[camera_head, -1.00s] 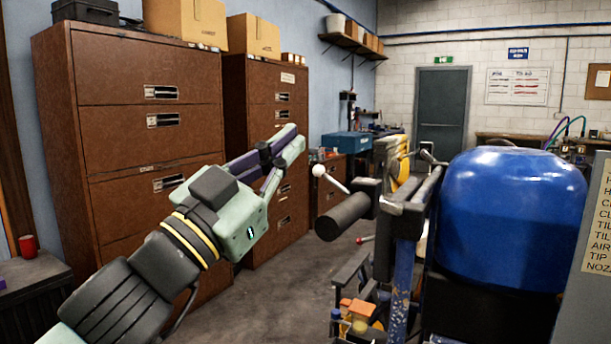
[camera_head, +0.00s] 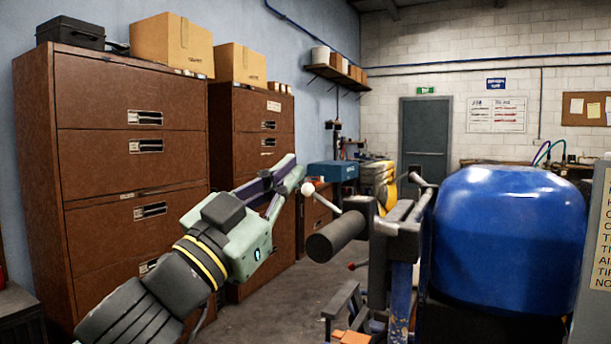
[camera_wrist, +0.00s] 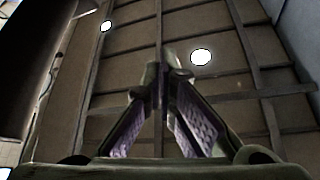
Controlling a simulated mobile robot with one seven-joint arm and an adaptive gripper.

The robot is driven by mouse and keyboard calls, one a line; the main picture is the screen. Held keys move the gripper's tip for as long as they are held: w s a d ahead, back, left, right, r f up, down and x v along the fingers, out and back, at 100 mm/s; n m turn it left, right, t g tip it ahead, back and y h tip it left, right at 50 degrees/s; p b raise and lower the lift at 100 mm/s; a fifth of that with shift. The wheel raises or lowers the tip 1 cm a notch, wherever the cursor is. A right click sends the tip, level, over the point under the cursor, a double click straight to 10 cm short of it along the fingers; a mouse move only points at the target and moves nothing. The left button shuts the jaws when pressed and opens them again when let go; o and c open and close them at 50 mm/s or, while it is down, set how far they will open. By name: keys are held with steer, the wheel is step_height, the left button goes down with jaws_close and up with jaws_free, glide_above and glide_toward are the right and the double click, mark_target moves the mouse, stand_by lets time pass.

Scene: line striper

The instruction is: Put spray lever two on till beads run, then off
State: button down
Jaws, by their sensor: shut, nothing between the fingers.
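A lever with a white ball knob (camera_head: 308,189) slants up and left from the line striper's handle frame, above a black grip (camera_head: 336,237). A second lever with a red knob (camera_head: 351,266) sits lower on the frame. I cannot tell which is spray lever two. My gripper (camera_head: 291,166) is shut and empty, its tips just above and left of the white knob in the head view. I cannot tell whether they touch it. The wrist view shows the closed fingers (camera_wrist: 160,75) against the ceiling, with no lever visible. No beads show.
The striper's blue tank (camera_head: 508,240) stands right of the levers, with a grey lettered panel (camera_head: 598,240) at the right edge. Brown filing cabinets (camera_head: 130,120) stand behind my arm. Open floor (camera_head: 285,290) lies between cabinets and striper.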

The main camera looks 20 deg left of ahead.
mark_target(323, 201)
steer(key=w+p, duration=0.1)
steer(key=w, duration=0.5)
steer(key=shift+d+f+p, duration=0.4)
steer(key=shift+d+f, duration=0.05)
steer(key=shift+a, duration=0.25)
steer(key=shift+n, duration=0.4)
